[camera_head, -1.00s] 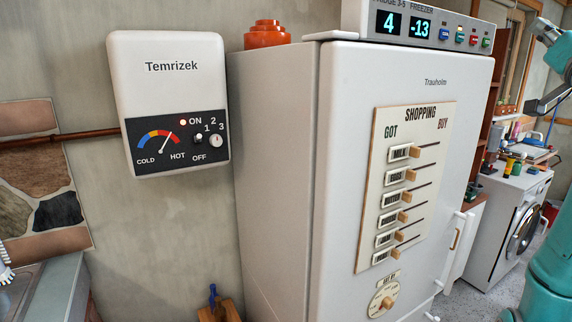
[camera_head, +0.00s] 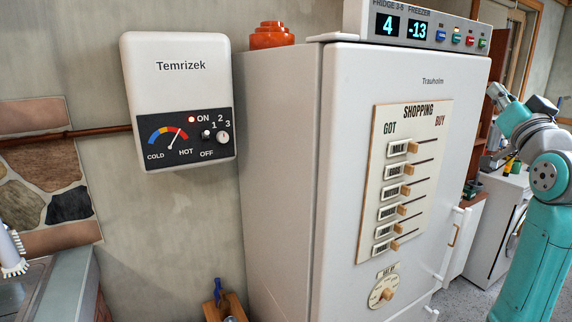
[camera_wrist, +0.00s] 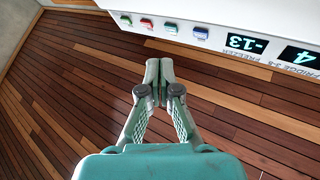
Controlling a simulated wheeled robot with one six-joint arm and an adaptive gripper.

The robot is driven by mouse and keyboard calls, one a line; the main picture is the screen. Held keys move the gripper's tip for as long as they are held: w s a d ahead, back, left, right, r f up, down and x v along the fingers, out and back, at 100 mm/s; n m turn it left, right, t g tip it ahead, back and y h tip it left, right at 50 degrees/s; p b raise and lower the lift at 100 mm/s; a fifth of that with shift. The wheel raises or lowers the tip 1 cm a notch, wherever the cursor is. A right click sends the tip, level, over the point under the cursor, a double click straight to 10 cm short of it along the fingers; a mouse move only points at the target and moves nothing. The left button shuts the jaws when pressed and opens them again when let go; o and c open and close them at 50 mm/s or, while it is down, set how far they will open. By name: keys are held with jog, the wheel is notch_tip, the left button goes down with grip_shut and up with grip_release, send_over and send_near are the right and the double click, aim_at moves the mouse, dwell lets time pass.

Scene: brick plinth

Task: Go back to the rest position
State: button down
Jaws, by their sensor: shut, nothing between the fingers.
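My gripper (camera_wrist: 159,70) is shut and empty in the wrist view, its two fingertips pressed together. It points at the wooden plank surface (camera_wrist: 60,85), with the fridge's display panel (camera_wrist: 235,35) close by along the top of that picture. In the head view my teal arm stands at the right edge, in front of the washing machine and to the right of the fridge (camera_head: 345,150). The gripper's fingers cannot be made out clearly there.
A white water heater (camera_head: 180,90) with a dial hangs on the wall left of the fridge. The fridge door carries a shopping board (camera_head: 408,180) with several sliders. An orange pot (camera_head: 271,36) sits on top. A white washing machine (camera_head: 489,240) stands behind my arm.

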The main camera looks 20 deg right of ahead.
jog(key=w+a+f+y, duration=0.15)
jog(key=a+f, duration=0.45)
jog(key=f, duration=0.6)
jog(key=w+a+f+n+g+y, duration=0.15)
jog(key=a+f, duration=0.35)
jog(key=f, duration=0.8)
jog(key=w+a+f+y, duration=0.15)
jog(key=a+f, duration=0.45)
jog(key=f, duration=0.6)
jog(key=s+a+f+n+y, duration=0.1)
jog(key=s+a+f, duration=0.4)
jog(key=a+f, duration=0.25)
jog(key=s+a+f+n+y, duration=0.1)
jog(key=s+a+f+y, duration=0.1)
jog(key=s+a+f, duration=0.5)
jog(key=s+a+f+n+g+y, duration=0.1)
jog(key=s+a, duration=0.3)
jog(key=s, duration=0.4)
jog(key=s+a+f+n+g+y, duration=0.1)
jog(key=s+a+f+n+y, duration=0.1)
jog(key=s, duration=0.7)
jog(key=s+a+f+n+g+y, duration=0.1)
jog(key=s+a+f+n, duration=0.2)
jog(key=s+a, duration=0.3)
jog(key=shift+s+a+y, duration=0.25)
jog(key=shift+s+y, duration=0.1)
jog(key=shift+s, duration=0.9)
